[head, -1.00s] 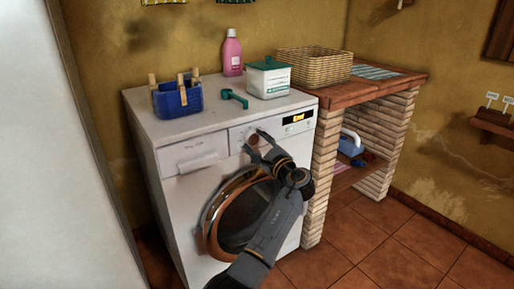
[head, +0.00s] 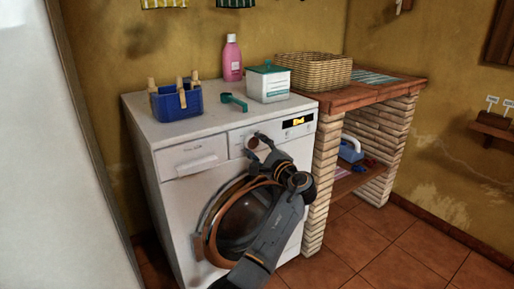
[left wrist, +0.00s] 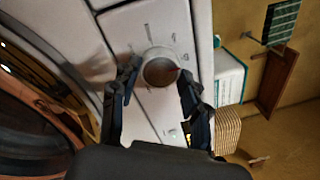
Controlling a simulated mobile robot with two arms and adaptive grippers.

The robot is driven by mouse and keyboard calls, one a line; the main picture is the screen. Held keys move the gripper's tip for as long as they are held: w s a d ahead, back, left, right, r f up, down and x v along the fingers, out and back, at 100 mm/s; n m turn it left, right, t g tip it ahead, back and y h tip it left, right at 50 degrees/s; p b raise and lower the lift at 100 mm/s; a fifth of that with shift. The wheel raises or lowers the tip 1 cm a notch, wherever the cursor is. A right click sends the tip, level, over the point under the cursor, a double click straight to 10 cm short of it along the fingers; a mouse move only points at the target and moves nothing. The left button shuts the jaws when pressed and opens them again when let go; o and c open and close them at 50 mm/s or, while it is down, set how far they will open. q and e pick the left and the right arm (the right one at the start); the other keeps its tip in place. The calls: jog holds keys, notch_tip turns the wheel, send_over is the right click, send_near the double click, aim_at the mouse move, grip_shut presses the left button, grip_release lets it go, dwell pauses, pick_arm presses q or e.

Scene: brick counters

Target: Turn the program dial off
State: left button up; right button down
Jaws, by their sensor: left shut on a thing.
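The program dial (left wrist: 160,70) is a round brownish-grey knob in a pale ring on the washing machine's white control panel (left wrist: 150,25). Small printed marks surround it, and a small reddish mark shows near its right edge in the left wrist view. My left gripper (left wrist: 159,82) is shut on the dial, one dark finger on each side. In the head view the gripper (head: 258,146) is at the panel and hides most of the dial. The washing machine (head: 180,210) shows a lit yellow display right of the gripper. My right gripper is in neither view.
The round copper-rimmed door (head: 206,222) is below my left gripper, behind my forearm. On the machine top are a blue peg basket (head: 176,103), a green scoop (head: 234,101), a white box (head: 268,85) and a pink bottle (head: 232,60). A brick counter (head: 325,180) adjoins on the right.

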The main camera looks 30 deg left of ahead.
pick_arm(q)
jog(key=o, duration=1.2)
jog(key=shift+a, duration=0.1)
jog(key=shift+c, duration=0.2)
jog(key=v, duration=1.2)
jog(key=shift+f, duration=0.1)
